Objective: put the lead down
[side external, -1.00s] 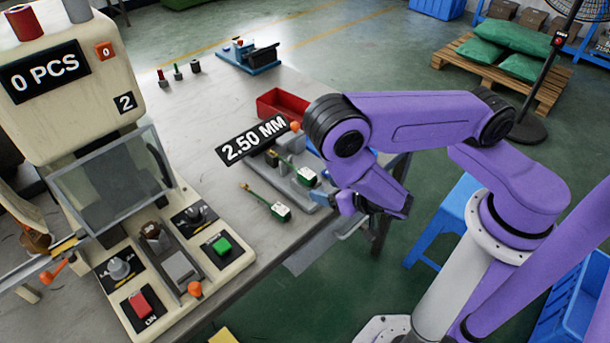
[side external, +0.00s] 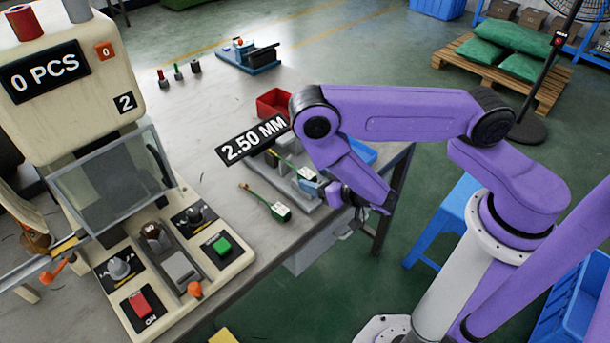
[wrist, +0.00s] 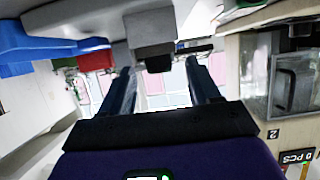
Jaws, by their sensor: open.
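One lead (side external: 268,203), a green cable with a white-and-green block at its near end, lies on the grey table left of my gripper. A second similar lead (side external: 304,172) rests on the grey fixture (side external: 284,184), its block end close to my gripper. My gripper (side external: 322,188) is at the fixture's right end, near the table edge. In the wrist view my gripper (wrist: 164,85) shows two dark fingers spread apart, with no lead visible between them. Whether a finger touches the second lead's block is too small to tell.
A moulding machine (side external: 150,250) with a clear guard and buttons stands at the left. Table between machine and fixture is mostly clear.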

